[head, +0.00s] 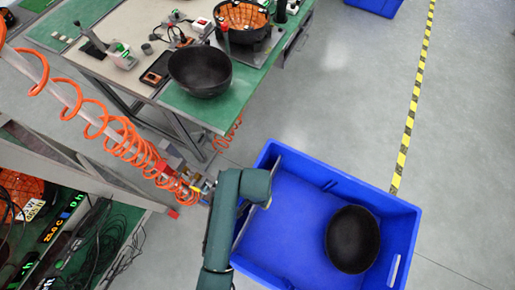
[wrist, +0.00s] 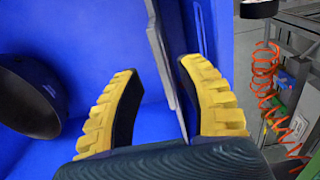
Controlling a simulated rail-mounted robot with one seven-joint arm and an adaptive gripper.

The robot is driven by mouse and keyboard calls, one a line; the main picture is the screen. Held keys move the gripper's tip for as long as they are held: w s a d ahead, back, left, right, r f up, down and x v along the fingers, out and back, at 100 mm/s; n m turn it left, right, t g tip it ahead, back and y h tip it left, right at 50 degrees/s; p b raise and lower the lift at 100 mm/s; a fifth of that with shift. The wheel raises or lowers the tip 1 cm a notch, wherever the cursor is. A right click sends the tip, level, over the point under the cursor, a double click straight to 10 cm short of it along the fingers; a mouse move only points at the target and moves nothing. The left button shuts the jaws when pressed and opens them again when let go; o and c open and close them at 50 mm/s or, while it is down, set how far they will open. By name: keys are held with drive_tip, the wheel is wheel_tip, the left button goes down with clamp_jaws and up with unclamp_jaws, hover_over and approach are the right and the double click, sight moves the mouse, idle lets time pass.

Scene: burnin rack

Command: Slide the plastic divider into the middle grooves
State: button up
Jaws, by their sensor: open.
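The grey plastic divider (wrist: 160,45) stands on edge between the two yellow fingers of my gripper (wrist: 158,72) in the wrist view. It is nearer the right finger, with a clear gap to the left one. The gripper is open. In the head view the divider (head: 241,228) shows as a thin grey strip along the crate's left side, partly hidden by my arm. The blue crate (head: 393,206) has a groove piece (head: 331,185) at the middle of its far wall. My gripper is mostly hidden behind my wrist in the head view.
A black bowl (head: 352,240) lies in the crate's right half; it also shows in the wrist view (wrist: 28,98). A workbench (head: 205,112) with another black bowl (head: 200,71) stands behind left. An orange coiled hose (head: 115,130) hangs left of the crate. The crate's middle floor is clear.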

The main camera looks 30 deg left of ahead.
drive_tip(key=f, duration=0.2)
drive_tip(key=f+b, duration=0.1)
drive_tip(key=f, duration=0.2)
drive_tip(key=f+b, duration=0.1)
drive_tip(key=f, duration=0.1)
drive_tip(key=shift+w+a+f, duration=0.15)
drive_tip(key=shift+w+f, duration=0.15)
drive_tip(key=shift+f, duration=0.1)
clamp_jaws()
drive_tip(key=shift+r, duration=0.1)
